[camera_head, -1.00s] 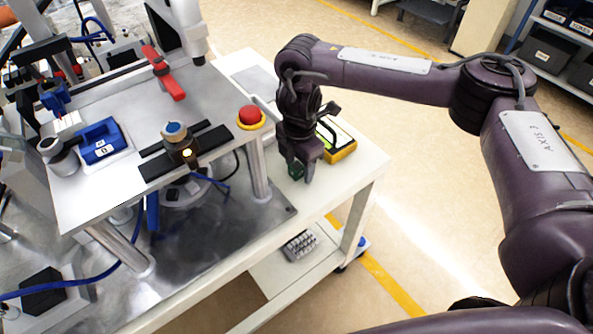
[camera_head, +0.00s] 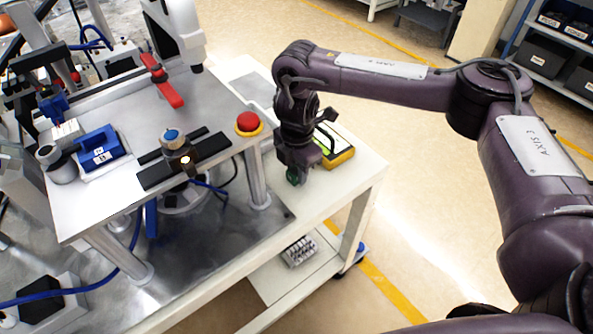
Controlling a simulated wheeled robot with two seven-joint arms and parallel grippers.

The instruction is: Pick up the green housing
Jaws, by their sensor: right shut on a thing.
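The green housing (camera_head: 292,177) shows as a small dark green patch at the fingertips of my right gripper (camera_head: 297,173), above the white table top. My right gripper points down and is shut on the green housing. The fingers hide most of the housing, and I cannot tell whether it touches the table. My left gripper is not in view.
A yellow device (camera_head: 338,154) lies just right of my right gripper. A red emergency button (camera_head: 248,123) stands to its left on the raised metal plate (camera_head: 85,205). The white table top (camera_head: 325,193) is clear toward its front right corner.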

